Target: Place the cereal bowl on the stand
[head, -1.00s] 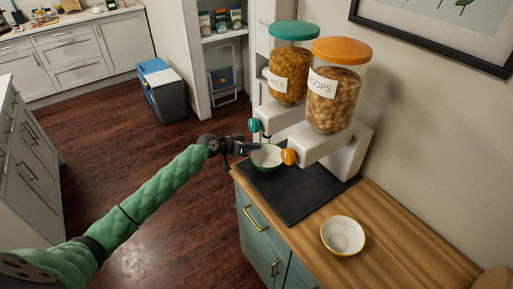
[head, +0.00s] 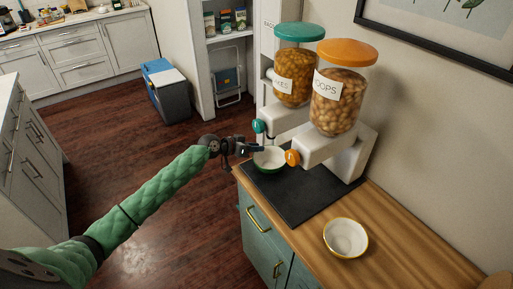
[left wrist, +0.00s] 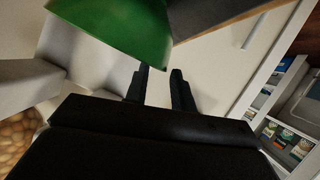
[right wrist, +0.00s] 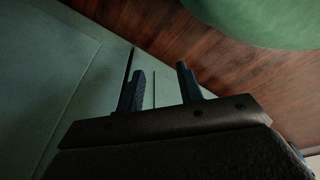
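A white bowl with a green outside (head: 270,159) sits at the left end of the black mat (head: 306,197), beside the dispenser spouts. It also shows in the left wrist view (left wrist: 118,28) at the top. My left gripper (head: 256,148) is at the bowl's left side; its fingers (left wrist: 158,72) are apart with nothing seen between them, tips close to the bowl. Whether they touch it I cannot tell. A white bowl with a yellow rim (head: 345,238) stands on the wooden counter. The white dispenser stand (head: 349,160) is at the back of the mat. My right gripper (right wrist: 160,76) is open and empty.
Two cereal dispensers, with a teal lid (head: 299,33) and an orange lid (head: 347,52), stand over the mat. Their teal knob (head: 259,126) and orange knob (head: 292,158) are close to the green bowl. The wooden counter (head: 400,250) is bare right of the yellow-rimmed bowl.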

